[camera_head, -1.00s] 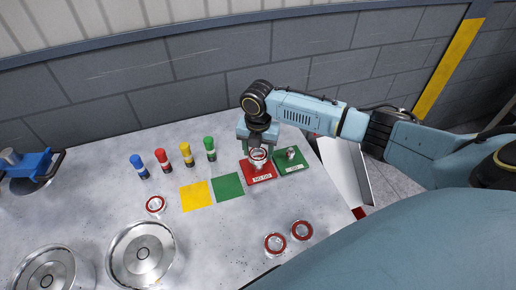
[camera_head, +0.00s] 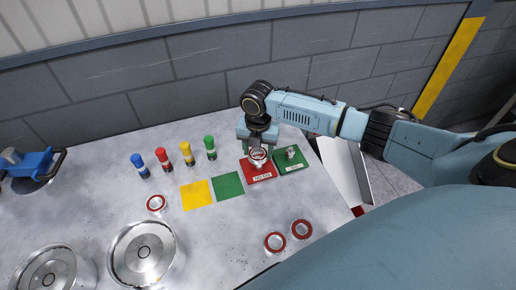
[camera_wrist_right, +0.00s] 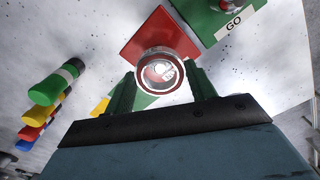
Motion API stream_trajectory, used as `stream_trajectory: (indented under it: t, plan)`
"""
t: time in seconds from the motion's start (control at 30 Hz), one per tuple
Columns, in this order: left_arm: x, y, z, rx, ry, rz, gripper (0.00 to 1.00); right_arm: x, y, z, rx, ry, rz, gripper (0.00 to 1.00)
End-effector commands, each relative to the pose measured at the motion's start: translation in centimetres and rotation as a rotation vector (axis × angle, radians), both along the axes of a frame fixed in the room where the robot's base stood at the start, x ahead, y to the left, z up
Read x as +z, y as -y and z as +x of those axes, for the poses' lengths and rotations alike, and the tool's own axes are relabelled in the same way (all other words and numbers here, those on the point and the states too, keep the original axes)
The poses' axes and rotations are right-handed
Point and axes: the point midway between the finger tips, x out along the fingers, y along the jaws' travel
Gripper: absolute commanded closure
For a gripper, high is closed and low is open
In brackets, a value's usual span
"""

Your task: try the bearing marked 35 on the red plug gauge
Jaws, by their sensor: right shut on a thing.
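My right gripper (camera_head: 258,146) is shut on a bearing (camera_head: 258,156), a metal ring with a red band, over the red plug gauge's plate (camera_head: 263,175), labelled NO GO. In the right wrist view the bearing (camera_wrist_right: 160,72) sits between the fingertips (camera_wrist_right: 162,88), with a metal plug showing inside its bore. I cannot tell how far it is down on the plug. The number on the bearing is too small to read. The green GO gauge (camera_head: 291,162) stands just right of the red one, its metal plug bare. My left gripper is not in view.
Several coloured markers (camera_head: 187,154) stand behind. Large metal drums (camera_head: 142,253) are at front left. A white bin (camera_head: 345,172) adjoins the right edge.

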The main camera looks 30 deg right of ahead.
Motion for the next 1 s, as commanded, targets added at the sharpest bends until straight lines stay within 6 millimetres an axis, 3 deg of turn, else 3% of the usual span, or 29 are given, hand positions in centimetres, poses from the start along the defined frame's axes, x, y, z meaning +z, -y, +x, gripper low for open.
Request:
stream_trajectory:
  t: [1.0]
  plan:
    - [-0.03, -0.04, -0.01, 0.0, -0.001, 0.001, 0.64, -0.67, 0.03, 0.03, 0.0, 0.001, 0.001, 0.72]
